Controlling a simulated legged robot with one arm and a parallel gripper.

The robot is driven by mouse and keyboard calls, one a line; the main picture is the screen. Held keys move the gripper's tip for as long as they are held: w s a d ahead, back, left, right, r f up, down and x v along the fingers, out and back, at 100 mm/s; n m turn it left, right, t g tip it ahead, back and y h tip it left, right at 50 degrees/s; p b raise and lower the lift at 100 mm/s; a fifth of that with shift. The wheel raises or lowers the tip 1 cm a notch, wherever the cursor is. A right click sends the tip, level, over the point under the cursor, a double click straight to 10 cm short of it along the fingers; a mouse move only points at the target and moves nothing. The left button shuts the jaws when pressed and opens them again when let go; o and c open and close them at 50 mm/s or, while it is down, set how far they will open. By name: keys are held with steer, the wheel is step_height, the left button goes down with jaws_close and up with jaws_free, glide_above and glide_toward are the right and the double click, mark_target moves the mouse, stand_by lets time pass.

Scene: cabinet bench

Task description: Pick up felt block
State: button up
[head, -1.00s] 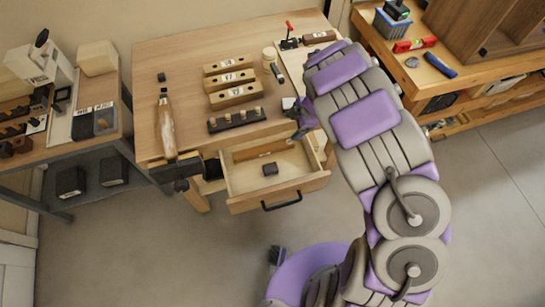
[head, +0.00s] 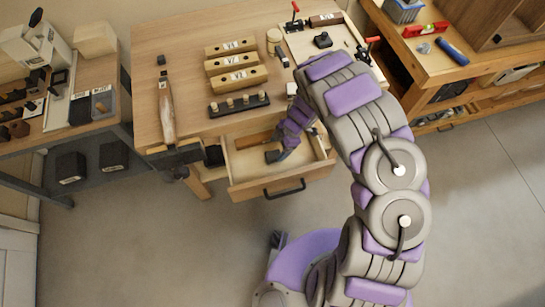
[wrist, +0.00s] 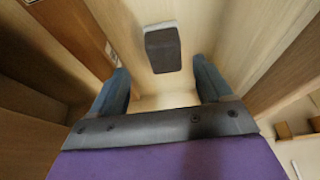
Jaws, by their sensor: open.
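The felt block (wrist: 162,48) is a small dark grey block lying on the pale floor of the open drawer (head: 245,185). In the wrist view it lies just beyond the fingertips, roughly centred between them and not gripped. My gripper (wrist: 160,78) is open and empty, with one blue-grey finger on each side. In the head view my gripper (head: 278,147) reaches down into the drawer; there the block is hard to tell apart from the dark fingers.
The drawer walls stand close around my gripper. Above on the bench (head: 190,75) are wooden blocks (head: 232,63), a dark peg strip (head: 239,104) and a wooden-handled tool (head: 166,110). A shelf (head: 445,60) stands at the right.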

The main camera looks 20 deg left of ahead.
mark_target(274, 154)
steer(key=shift+s+f, duration=0.2)
steer(key=shift+f, duration=0.2)
steer(key=b+x, duration=0.1)
steer(key=x, duration=0.4)
steer(key=shift+s+a+r+b, duration=0.15)
steer(key=shift+s+b, duration=0.05)
steer(key=shift+b, duration=0.15)
steer(key=shift+r, duration=0.1)
steer(key=shift+c, duration=0.2)
steer(key=c, duration=1.1)
